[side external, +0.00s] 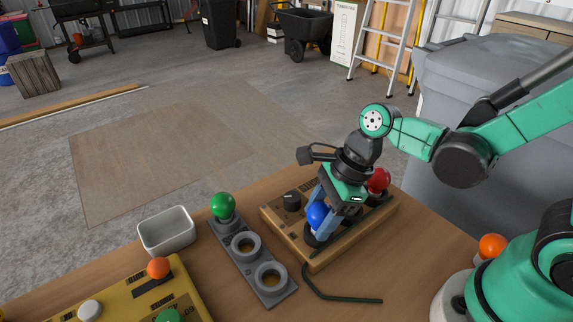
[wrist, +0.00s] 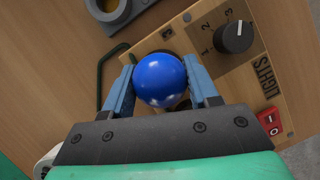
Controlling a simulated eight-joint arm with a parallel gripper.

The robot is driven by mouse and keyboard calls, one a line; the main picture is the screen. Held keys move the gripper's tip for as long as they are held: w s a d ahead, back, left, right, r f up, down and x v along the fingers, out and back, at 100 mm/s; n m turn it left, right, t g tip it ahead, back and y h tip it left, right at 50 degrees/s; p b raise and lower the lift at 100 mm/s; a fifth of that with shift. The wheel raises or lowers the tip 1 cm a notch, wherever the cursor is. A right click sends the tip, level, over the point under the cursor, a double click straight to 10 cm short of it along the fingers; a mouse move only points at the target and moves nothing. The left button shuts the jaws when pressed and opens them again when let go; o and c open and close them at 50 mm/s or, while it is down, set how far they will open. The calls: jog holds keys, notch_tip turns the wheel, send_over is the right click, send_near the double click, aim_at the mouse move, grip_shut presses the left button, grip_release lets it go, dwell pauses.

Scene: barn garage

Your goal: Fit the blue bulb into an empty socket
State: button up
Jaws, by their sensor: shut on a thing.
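The blue bulb (side external: 317,214) is between the fingers of my gripper (side external: 320,226), which is shut on it, above the wooden LIGHTS panel (side external: 282,233). In the wrist view the blue bulb (wrist: 160,80) sits between both blue fingers (wrist: 160,88). Its base is mostly hidden, so I cannot tell whether it touches the panel. The grey socket strip (side external: 259,270) lies left of the panel. A green bulb (side external: 223,205) stands at its far end; its middle socket (side external: 246,244) and near socket (side external: 270,276) are empty.
The panel carries a black knob (wrist: 234,37), a red switch (wrist: 270,120) and a red ball-shaped part (side external: 379,180). A dark green cord (side external: 340,299) lies in front of it. A white bin (side external: 167,231) and yellow box (side external: 192,290) stand left.

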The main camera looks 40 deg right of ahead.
jog(key=shift+f, duration=0.2)
jog(key=o, duration=1)
jog(key=shift+c, duration=0.2)
jog(key=shift+r, duration=0.1)
jog(key=v, duration=1.1)
